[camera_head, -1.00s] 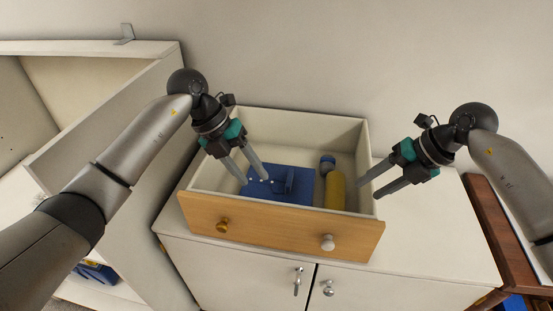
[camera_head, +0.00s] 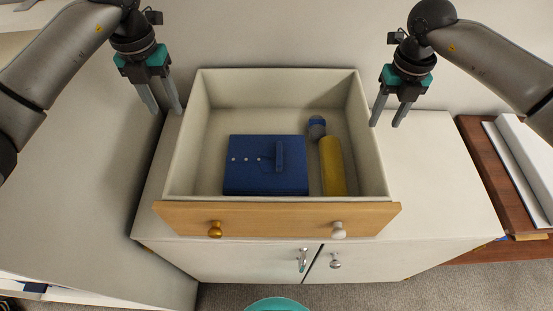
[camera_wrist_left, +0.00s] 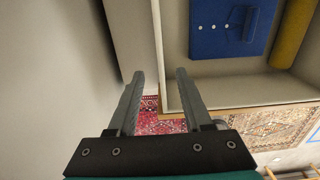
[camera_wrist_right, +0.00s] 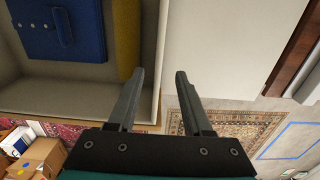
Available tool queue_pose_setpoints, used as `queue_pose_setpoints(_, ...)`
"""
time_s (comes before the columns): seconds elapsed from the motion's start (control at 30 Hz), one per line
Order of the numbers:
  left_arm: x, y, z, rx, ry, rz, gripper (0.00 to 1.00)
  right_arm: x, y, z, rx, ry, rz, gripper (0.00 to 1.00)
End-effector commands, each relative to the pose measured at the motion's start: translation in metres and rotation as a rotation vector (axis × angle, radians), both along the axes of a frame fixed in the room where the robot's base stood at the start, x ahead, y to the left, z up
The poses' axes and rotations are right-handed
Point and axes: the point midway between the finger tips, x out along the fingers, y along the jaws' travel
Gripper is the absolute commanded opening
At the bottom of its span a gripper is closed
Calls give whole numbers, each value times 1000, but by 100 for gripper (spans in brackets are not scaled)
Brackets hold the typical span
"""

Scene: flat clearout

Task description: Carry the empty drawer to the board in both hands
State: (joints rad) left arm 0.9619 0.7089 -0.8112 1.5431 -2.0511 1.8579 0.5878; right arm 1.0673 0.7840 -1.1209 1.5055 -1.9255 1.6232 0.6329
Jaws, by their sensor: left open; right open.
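The drawer (camera_head: 180,165), white inside with a wooden front and two knobs, rests on a white cabinet top. It is not empty. A dark blue case (camera_head: 255,180) and a yellow cylinder (camera_head: 333,168) lie in it, with a small blue-ended object (camera_head: 316,128). My left gripper (camera_head: 165,110) is open and points down near the drawer's left wall. My right gripper (camera_head: 385,124) is open near the right wall. In both wrist views, a wall's edge (camera_wrist_left: 166,60) (camera_wrist_right: 161,55) runs between the open fingers. I cannot tell the finger height over the rims. I cannot identify the board.
The cabinet top (camera_head: 430,180) is clear right of the drawer. A brown wooden surface (camera_head: 485,150) with a white object stands at the far right. A large pale panel (camera_head: 90,180) is close on the left. Cardboard boxes (camera_wrist_right: 38,158) and a patterned rug (camera_wrist_right: 235,123) show below.

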Motion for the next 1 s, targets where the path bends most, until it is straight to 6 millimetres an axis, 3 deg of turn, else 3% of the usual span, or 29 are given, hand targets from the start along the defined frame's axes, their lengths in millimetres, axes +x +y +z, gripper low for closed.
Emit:
queue_pose_setpoints(0.17,-1,0,-19,0,4,1,50,-1,1,-18,1,4,1,50)
queue_pose_setpoints(0.7,-1,-1,-122,-1,4,2,50,-1,1,-122,1,4,-1,50)
queue_pose_setpoints(1.0,0,-1,-149,-2,0,0,50,0,1,-149,2,1,1,50)
